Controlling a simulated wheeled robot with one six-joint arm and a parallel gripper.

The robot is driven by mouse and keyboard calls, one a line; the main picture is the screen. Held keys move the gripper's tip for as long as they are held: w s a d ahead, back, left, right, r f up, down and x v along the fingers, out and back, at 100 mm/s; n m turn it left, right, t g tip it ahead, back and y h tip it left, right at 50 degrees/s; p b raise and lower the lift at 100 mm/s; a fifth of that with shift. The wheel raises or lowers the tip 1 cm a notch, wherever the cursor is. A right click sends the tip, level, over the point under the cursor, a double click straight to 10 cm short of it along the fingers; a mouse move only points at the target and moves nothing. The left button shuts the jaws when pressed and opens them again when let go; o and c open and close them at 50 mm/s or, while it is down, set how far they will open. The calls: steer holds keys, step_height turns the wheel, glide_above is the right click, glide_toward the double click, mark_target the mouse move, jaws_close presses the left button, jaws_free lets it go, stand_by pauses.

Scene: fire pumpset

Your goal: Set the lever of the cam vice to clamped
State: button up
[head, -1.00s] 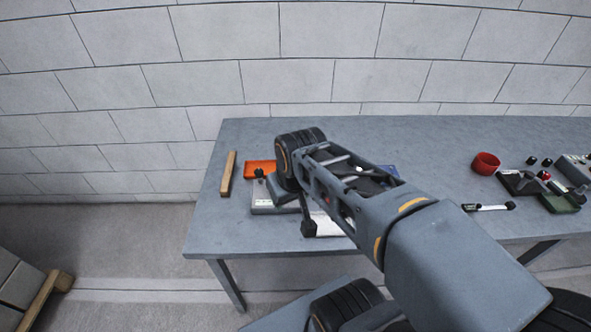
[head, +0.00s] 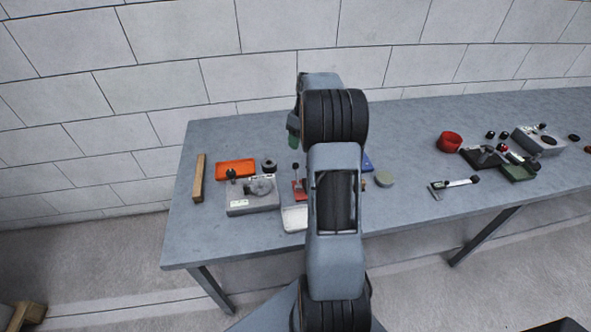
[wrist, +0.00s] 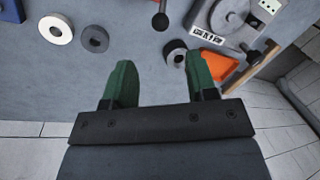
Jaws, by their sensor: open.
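What looks like the cam vice (head: 252,199) is a grey block with a round grey disc on top, at the left of the bench. Its lever knob (head: 231,173) is black and stands at the block's back left corner. A pale label is on the front. In the wrist view the vice (wrist: 232,20) is at the upper right, cut by the top edge; its label is too small to read surely. My gripper (wrist: 160,78) has green fingers, apart and empty, to the left of the vice there. In the head view one green finger (head: 293,124) shows behind the arm, right of and beyond the vice.
An orange tray (head: 236,168) lies behind the vice and a wooden bar (head: 198,178) left of it. A black ring (head: 269,166) and a red-based device with an upright lever (head: 297,187) stand to its right. A red bowl (head: 449,142) and other fixtures are farther right.

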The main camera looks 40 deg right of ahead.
mark_target(295, 168)
steer(key=f, duration=0.4)
steer(key=a+f, duration=0.1)
steer(key=f, duration=0.3)
steer(key=a+f+p, duration=0.1)
steer(key=f, duration=0.3)
steer(key=shift+s+a+f, duration=0.1)
steer(key=shift+s+a, duration=0.1)
jaws_close()
